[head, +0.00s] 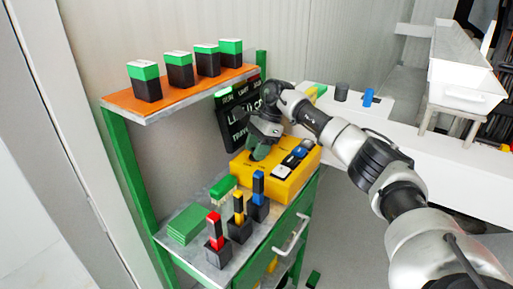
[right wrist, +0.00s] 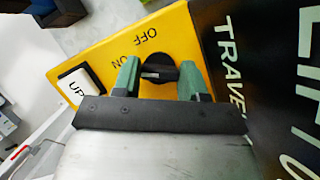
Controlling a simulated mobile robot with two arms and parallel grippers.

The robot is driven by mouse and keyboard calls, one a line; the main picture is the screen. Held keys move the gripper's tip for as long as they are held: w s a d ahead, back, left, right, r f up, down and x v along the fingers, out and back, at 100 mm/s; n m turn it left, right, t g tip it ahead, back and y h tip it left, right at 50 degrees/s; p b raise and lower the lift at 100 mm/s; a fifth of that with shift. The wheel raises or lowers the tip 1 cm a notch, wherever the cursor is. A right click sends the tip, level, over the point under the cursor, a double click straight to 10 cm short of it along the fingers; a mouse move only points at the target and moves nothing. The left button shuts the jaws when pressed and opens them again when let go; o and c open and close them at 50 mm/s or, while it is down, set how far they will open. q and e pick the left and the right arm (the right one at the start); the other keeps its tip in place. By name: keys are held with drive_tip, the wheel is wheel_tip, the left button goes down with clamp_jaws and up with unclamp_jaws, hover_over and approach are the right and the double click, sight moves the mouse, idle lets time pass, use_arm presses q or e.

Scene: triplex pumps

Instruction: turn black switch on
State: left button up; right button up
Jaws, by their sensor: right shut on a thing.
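The black switch (right wrist: 160,69) is a round knob on the yellow control box (right wrist: 105,42), with upside-down OFF and ON labels printed beside it in the right wrist view. A pale mark on the knob points left, nearer the ON label than OFF. My right gripper (right wrist: 160,82) has its green fingers on both sides of the knob and is shut on it. In the head view the right gripper (head: 259,153) reaches down to the back left of the yellow box (head: 277,187) and hides the knob. My left gripper is not in view.
White (head: 283,173) and blue (head: 299,152) buttons sit on the same box. A black display board (head: 238,121) stands close behind it. In front are black holders with red, yellow and blue pieces (head: 238,207). An orange shelf (head: 181,103) holds several green-topped black blocks.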

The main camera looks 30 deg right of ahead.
drive_tip(key=shift+r, duration=0.1)
drive_tip(key=o, duration=0.9)
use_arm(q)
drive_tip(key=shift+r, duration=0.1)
use_arm(e)
drive_tip(key=shift+r, duration=0.15)
